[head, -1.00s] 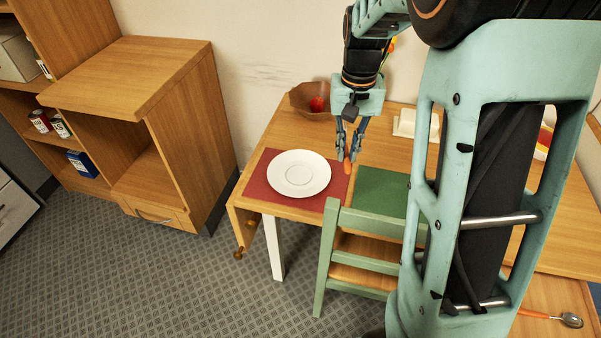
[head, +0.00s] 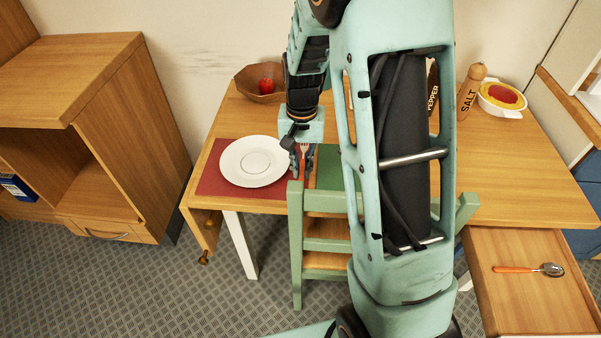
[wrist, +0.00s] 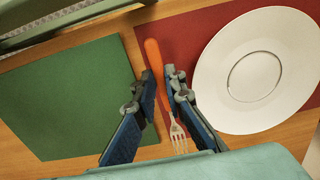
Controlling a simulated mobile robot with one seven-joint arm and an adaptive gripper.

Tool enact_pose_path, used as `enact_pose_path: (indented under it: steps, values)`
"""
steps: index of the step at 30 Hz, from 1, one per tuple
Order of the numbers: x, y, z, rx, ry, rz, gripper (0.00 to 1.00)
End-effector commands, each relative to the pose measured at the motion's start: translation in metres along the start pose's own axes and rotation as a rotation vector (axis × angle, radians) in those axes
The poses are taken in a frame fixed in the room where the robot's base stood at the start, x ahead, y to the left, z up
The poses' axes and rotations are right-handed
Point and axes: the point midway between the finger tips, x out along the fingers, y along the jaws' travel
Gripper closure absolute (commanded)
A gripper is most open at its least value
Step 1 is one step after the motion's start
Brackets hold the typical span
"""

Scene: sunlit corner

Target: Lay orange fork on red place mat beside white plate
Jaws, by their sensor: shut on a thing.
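My gripper (wrist: 159,82) is shut on the orange fork (wrist: 153,55), holding it by the handle, with the metal tines toward the wrist. In the head view my gripper (head: 303,172) hangs just right of the white plate (head: 255,160), and most of the fork is hidden there. The plate lies on the red place mat (head: 212,180). In the wrist view the fork is over the mat's (wrist: 185,35) left edge strip, beside and apart from the plate (wrist: 215,80). I cannot tell whether it touches the mat.
A green mat (head: 328,165) lies to the right, with a green chair (head: 297,240) in front. A bowl (head: 247,85) with an apple stands behind. The salt mill (head: 467,95) and another bowl (head: 491,104) stand at the back right. An orange-handled spoon (head: 515,269) lies in an open drawer (head: 500,310).

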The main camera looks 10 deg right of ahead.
Motion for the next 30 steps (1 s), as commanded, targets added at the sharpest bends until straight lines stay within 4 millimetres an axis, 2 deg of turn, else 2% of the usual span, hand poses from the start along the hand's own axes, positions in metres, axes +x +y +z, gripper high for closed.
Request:
enact_pose_path:
  steps: [1, 3, 14, 15, 20, 30]
  values:
    - [0.01, 0.0, 0.001, 0.0, -0.002, 0.001, 1.0]
    - [0.018, 0.0, 0.0, 0.0, -0.002, 0.001, 1.0]
    - [0.023, 0.0, 0.0, 0.0, 0.001, 0.0, 1.0]
    - [0.023, 0.0, 0.0, 0.0, 0.001, 0.0, 0.89]
    - [0.022, 0.0, 0.0, -0.001, 0.001, 0.0, 0.72]
    - [0.017, 0.0, 0.0, -0.001, 0.001, 0.0, 0.72]
